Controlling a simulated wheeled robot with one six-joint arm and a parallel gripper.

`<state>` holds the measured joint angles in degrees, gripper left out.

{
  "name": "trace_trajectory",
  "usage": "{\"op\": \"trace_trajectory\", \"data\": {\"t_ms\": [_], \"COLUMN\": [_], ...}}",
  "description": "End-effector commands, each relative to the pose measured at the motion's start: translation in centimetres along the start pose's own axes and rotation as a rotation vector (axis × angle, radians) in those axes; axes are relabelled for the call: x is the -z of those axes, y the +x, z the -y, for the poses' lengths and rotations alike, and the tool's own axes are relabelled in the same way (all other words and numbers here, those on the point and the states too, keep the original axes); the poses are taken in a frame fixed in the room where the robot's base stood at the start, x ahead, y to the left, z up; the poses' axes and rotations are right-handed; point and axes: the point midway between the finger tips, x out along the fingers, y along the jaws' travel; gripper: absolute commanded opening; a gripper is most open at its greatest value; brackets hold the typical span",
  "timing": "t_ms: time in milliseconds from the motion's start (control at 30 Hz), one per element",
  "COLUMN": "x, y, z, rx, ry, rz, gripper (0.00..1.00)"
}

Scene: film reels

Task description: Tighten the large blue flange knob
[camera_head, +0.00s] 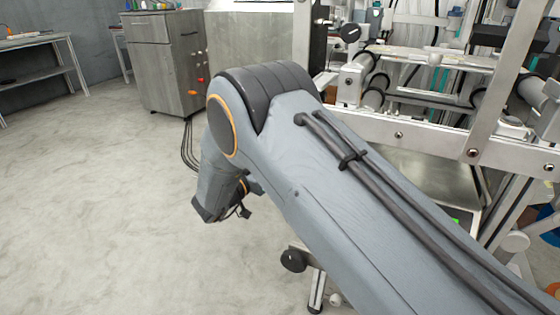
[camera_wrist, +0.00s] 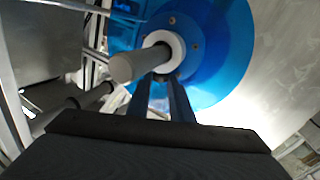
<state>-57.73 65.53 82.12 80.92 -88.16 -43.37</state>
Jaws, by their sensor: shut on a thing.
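In the wrist view a large blue flange (camera_wrist: 222,55) fills the upper middle, with a white collar (camera_wrist: 175,42) and a thick grey shaft (camera_wrist: 140,64) sticking out of its centre. My gripper (camera_wrist: 162,82) reaches up to the hub from below, its two dark fingers just under the collar. It is shut on the flange knob, whose gripped part is mostly hidden behind the fingers and shaft. In the head view my arm crosses the picture, and the gripper and knob are not visible there.
In the head view a metal film machine frame (camera_head: 425,130) with rollers stands at the right, close to my arm. A grey cabinet (camera_head: 165,70) and a bench (camera_head: 35,42) stand at the back left. The floor at left is clear. Metal framing (camera_wrist: 14,100) lines the wrist view's left.

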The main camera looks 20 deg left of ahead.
Motion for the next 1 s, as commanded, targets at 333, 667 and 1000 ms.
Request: {"op": "trace_trajectory", "data": {"t_ms": [333,667,1000], "x": [0.0,0.1,0.1], "y": [0.0,-2.3,-7.2], "z": [0.0,0.0,0.1], "rx": [0.001,0.003,0.003], "ry": [0.001,0.0,0.0], "rz": [0.0,0.0,0.0], "gripper": [0.39,0.39,0.39]}}
